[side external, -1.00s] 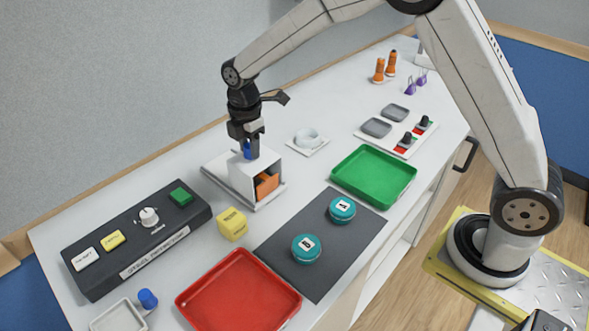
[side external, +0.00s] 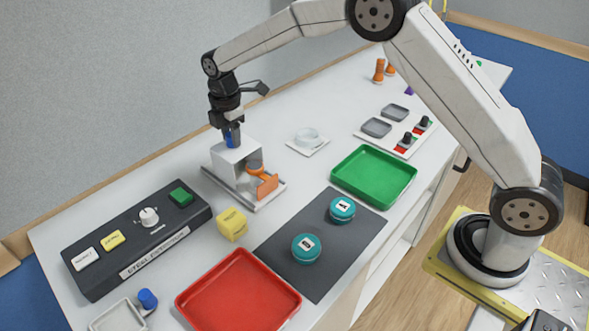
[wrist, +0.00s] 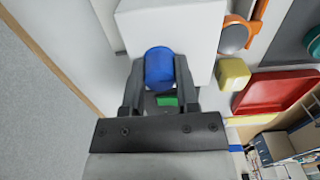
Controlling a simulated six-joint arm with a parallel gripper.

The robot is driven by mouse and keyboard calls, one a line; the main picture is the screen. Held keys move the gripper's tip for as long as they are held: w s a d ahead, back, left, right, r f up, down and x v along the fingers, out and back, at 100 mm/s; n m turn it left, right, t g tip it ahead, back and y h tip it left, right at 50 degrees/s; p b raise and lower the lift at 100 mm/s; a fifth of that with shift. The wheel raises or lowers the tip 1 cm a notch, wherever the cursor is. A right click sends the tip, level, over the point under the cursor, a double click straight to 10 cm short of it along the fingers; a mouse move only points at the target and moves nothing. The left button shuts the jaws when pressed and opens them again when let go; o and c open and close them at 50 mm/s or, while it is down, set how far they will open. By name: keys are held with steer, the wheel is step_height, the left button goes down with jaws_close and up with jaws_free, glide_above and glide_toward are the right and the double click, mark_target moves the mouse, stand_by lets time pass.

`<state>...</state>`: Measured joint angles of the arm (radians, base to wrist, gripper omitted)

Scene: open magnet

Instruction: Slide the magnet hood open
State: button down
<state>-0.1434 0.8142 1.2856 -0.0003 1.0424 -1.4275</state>
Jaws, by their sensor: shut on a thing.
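The magnet hood is a white box (side external: 236,158) with a blue knob (side external: 232,137) on top. It sits on a pale rail base (side external: 268,197) near the back of the bench, shifted toward the wall end. An orange piece with a round grey part (side external: 266,184) stands uncovered at the front end of the base. My gripper (side external: 231,129) is shut on the blue knob from above. In the wrist view the blue knob (wrist: 160,69) is between the two dark fingers, with the white hood (wrist: 185,28) beneath.
A yellow cube (side external: 232,224) stands in front of the base. A black control panel (side external: 135,240) lies to the left. A white dish (side external: 307,141) is to the right. A red tray (side external: 239,292), a green tray (side external: 374,176) and teal round pieces (side external: 306,249) lie nearer.

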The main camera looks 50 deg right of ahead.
steer(key=shift+w+r, duration=0.1)
steer(key=shift+w, duration=2.15)
steer(key=shift+c, duration=1.8)
jaws_free()
step_height(320, 180, up, 8)
steer(key=shift+s, duration=0.1)
